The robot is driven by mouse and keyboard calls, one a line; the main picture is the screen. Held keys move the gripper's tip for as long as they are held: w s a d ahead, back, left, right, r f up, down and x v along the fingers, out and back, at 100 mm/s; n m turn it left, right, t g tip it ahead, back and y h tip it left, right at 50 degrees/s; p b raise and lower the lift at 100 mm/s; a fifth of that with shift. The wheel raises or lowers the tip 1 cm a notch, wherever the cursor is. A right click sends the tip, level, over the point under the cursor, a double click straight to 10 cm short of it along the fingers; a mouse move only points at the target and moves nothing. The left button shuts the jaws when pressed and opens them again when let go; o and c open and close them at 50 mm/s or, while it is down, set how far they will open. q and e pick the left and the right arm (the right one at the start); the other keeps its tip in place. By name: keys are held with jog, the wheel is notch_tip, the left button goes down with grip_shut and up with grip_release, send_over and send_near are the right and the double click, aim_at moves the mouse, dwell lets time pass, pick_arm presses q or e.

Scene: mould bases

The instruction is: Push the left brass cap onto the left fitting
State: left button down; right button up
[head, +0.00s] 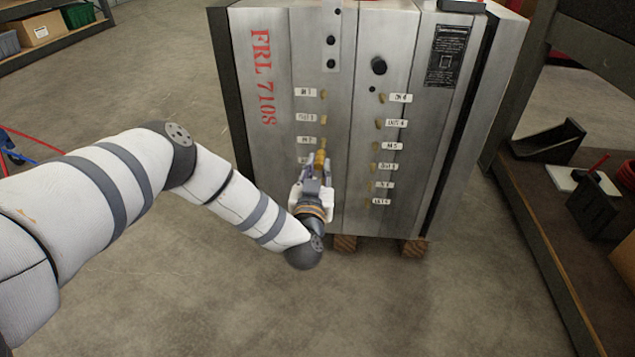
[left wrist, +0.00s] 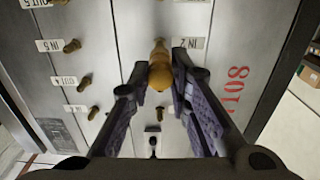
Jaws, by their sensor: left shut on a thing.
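My left gripper (head: 319,166) is in front of the left fitting column on the steel mould base (head: 275,178). It is shut on a brass cap (head: 320,156), which also shows between the fingertips in the left wrist view (left wrist: 160,74). The cap points at the plate face, close to a white label reading IN 2 (left wrist: 190,43). The fitting behind the cap is largely hidden by it, so I cannot tell whether the two touch. Other brass fittings show above in the left column (head: 323,119) and in the right column (head: 379,124). My right gripper is not in view.
The mould base stands on wooden blocks (head: 414,247) on a concrete floor. A dark bench (head: 535,205) with tools is close on the right. Shelves with boxes (head: 40,28) stand at the far left. Floor in front is clear.

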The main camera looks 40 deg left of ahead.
aim_at(320, 156)
pick_arm(q)
jog(key=shift+w+a, duration=0.35)
jog(key=shift+w, duration=0.15)
jog(key=shift+w+a, duration=0.15)
jog(key=shift+w, duration=0.05)
dwell(0.4)
jog(key=shift+w, duration=0.1)
jog(key=shift+w+a, duration=0.25)
jog(key=shift+w, duration=0.2)
dwell(0.4)
jog(key=shift+w+a, duration=0.3)
jog(key=shift+w, duration=0.1)
